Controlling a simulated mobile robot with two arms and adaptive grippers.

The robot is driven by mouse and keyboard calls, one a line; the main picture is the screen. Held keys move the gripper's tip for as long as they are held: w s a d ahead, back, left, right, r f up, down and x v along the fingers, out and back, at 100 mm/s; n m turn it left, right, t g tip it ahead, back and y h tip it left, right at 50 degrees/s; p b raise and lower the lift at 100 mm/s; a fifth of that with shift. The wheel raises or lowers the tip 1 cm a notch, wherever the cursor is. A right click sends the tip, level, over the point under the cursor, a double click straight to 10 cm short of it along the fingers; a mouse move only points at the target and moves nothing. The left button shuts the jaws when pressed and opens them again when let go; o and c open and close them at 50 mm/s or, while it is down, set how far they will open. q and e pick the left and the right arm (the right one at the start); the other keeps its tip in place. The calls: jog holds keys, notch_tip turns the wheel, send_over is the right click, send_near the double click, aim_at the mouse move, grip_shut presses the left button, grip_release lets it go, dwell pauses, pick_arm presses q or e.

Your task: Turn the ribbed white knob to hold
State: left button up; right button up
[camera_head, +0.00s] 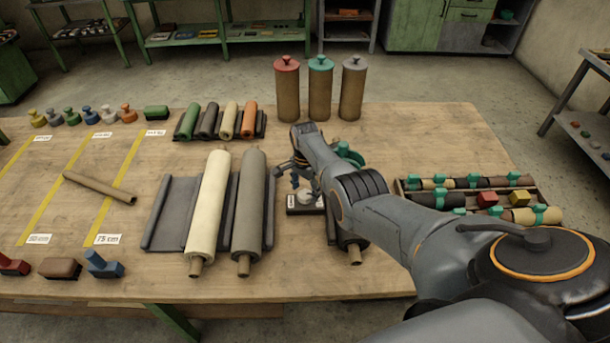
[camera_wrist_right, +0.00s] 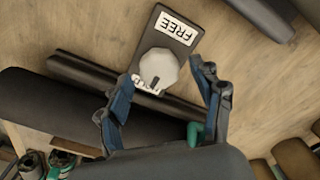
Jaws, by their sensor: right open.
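The white knob (camera_head: 306,196) sits on a small dark plate (camera_head: 303,209) on the table, right of the grey roll. In the right wrist view the knob (camera_wrist_right: 159,68) looks faceted, and the plate (camera_wrist_right: 184,22) bears a white label reading "FREE" on one side. A second white label on the opposite side is partly hidden, its word unreadable. A small dark mark shows on the knob near that second label. My right gripper (camera_head: 294,176) is open over the knob, its fingers (camera_wrist_right: 164,76) spread to either side, with no clear contact. My left gripper is out of view.
A cream roll (camera_head: 209,205) and a grey roll (camera_head: 250,210) lie left of the knob. Another dark roll (camera_head: 352,247) is partly under my right arm. A parts tray (camera_head: 545,190) lies at the right; three capped cylinders (camera_head: 320,92) stand behind.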

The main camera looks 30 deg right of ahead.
aim_at(305, 194)
notch_tip(305, 194, up, 11)
dwell(0.5)
jog(key=shift+s, duration=0.1)
dwell(0.3)
